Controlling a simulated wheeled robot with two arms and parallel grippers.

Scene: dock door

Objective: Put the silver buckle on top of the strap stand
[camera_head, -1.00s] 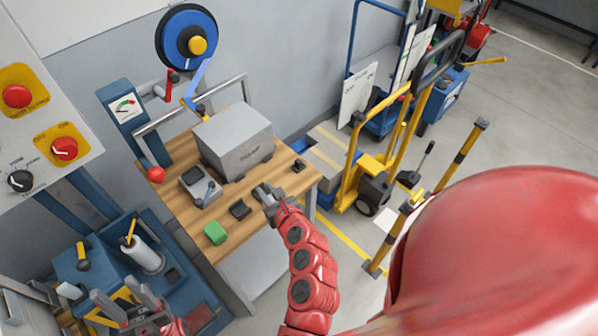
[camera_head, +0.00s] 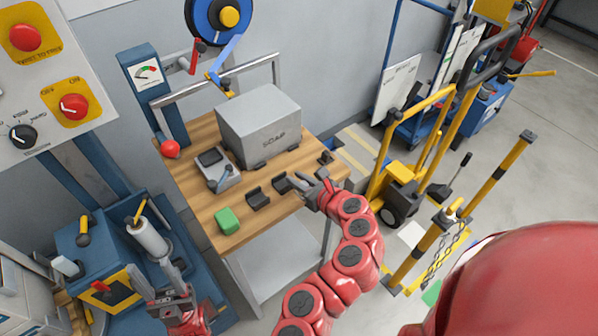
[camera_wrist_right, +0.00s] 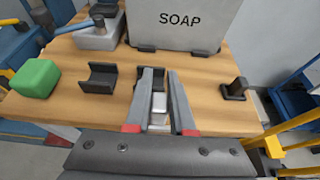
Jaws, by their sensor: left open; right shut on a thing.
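The silver buckle (camera_wrist_right: 158,103) is a small pale metal block between the fingers of my right gripper (camera_wrist_right: 160,88) in the right wrist view. The right gripper (camera_head: 312,184) is shut on it, above the front edge of the wooden bench. A dark cradle (camera_head: 282,183) stands just beyond the fingertips, looking empty. A small dark post on a base (camera_wrist_right: 235,88), seemingly the strap stand, is right of the gripper; it also shows in the head view (camera_head: 326,158). My left gripper (camera_head: 162,280) is open and empty, low at left by the blue machine.
A grey SOAP box (camera_head: 262,125) stands at the back of the bench (camera_head: 210,200). Another dark cradle (camera_head: 258,199), a green block (camera_head: 227,221) and a grey device (camera_head: 217,172) are to the left. A yellow pallet truck (camera_head: 400,175) stands right of the bench.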

